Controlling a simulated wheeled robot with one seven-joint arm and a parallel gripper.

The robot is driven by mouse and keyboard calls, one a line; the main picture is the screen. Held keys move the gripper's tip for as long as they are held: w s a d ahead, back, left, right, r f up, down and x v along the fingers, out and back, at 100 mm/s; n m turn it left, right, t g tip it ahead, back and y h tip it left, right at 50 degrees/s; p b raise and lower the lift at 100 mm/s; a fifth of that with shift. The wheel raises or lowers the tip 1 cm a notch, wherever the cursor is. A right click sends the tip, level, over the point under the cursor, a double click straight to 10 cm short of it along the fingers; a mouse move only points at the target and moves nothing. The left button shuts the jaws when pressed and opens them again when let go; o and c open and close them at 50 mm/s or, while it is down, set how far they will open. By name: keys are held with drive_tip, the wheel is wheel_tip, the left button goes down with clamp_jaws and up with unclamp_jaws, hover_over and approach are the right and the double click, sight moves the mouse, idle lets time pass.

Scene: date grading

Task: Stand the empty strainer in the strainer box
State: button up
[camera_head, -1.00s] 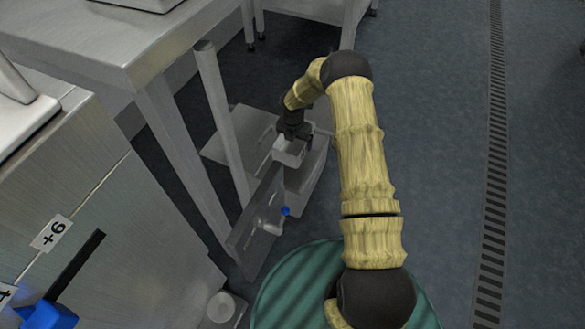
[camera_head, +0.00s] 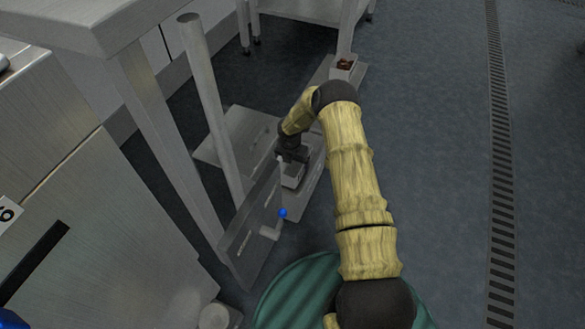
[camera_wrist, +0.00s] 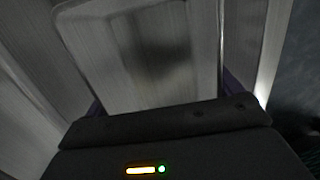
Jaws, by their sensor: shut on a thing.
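My gripper (camera_head: 293,154) points down beside the metal stand and is shut on a small pale grey strainer (camera_head: 292,179). The strainer hangs below the fingers. In the wrist view, the strainer (camera_wrist: 150,50) shows as a grey, open-looking shape with a dark shadow in it, in front of my gripper (camera_wrist: 165,112). The grey strainer box (camera_head: 311,190) is at low height under and around the strainer, partly hidden by my arm. I cannot tell whether the strainer touches the box's floor.
A grey upright panel with a blue-knobbed handle (camera_head: 283,213) stands close left of the box. A round metal post (camera_head: 210,105) and a table leg (camera_head: 160,130) are further left. A small container with brown contents (camera_head: 345,63) is behind. Open floor lies right.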

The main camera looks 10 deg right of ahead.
sight(292, 167)
drive_tip(key=shift+f+b, duration=0.75)
drive_tip(key=shift+f, duration=0.95)
drive_tip(key=shift+f, duration=0.1)
drive_tip(key=o, duration=0.9)
wheel_tip(292, 167, up, 12)
drive_tip(key=s+p, duration=0.1)
drive_tip(key=p, duration=0.5)
drive_tip(key=shift+s+a, duration=0.15)
drive_tip(key=shift+a, duration=0.3)
